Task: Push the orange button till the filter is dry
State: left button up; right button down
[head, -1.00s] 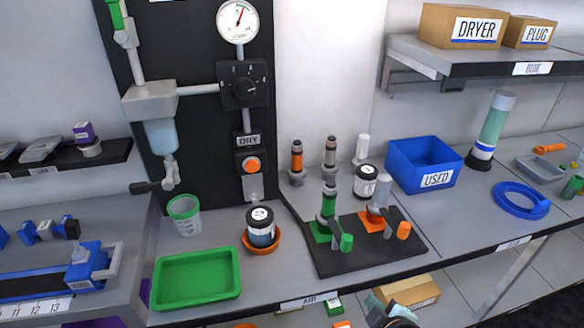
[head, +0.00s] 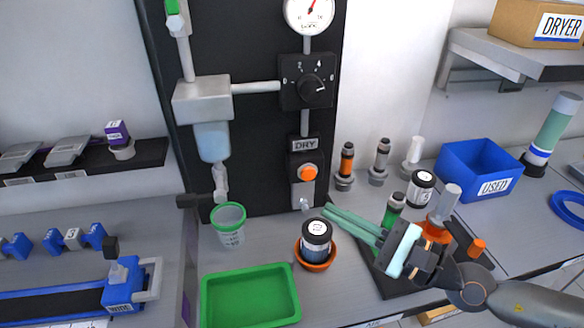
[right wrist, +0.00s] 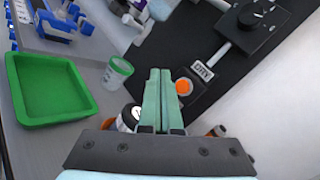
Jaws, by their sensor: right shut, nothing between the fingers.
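The filter unit (head: 211,140) hangs at the panel's left, with a pale blue bowl. My right gripper (head: 328,212) is shut and empty, its green fingers pointing left, below and right of the button. In the right wrist view the shut fingers (right wrist: 159,72) point up at the panel. They look apart from the button. My left gripper is not in view.
A white-lidded jar (head: 316,235) stands in an orange dish, partly behind my fingers in the wrist view. A green-rimmed cup (head: 229,222) and green tray (head: 250,296) are at left. A blue USED bin (head: 480,170) and fittings on a black mat are at right.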

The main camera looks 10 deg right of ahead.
aim_at(308, 174)
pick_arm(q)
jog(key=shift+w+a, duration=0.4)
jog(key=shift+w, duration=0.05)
pick_arm(e)
notch_tip(308, 174, down, 2)
jog(key=n+g, duration=0.1)
jog(key=n, duration=0.1)
jog(key=n+g, duration=0.1)
jog(key=n, duration=0.1)
jog(key=shift+w+a, duration=0.15)
jog(key=shift+w, duration=0.1)
jog(key=w+b, duration=0.1)
jog(key=w, duration=0.2)
jog(key=w+b, duration=0.2)
jog(key=w, duration=0.2)
jog(key=shift+w+a+f, duration=0.1)
jog(key=shift+a+f, duration=0.05)
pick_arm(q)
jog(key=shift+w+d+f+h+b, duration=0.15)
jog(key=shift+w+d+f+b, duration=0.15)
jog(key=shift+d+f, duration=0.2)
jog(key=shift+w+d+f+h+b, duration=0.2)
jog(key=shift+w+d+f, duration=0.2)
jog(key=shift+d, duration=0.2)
pick_arm(e)
jog(key=shift+w, duration=0.7)
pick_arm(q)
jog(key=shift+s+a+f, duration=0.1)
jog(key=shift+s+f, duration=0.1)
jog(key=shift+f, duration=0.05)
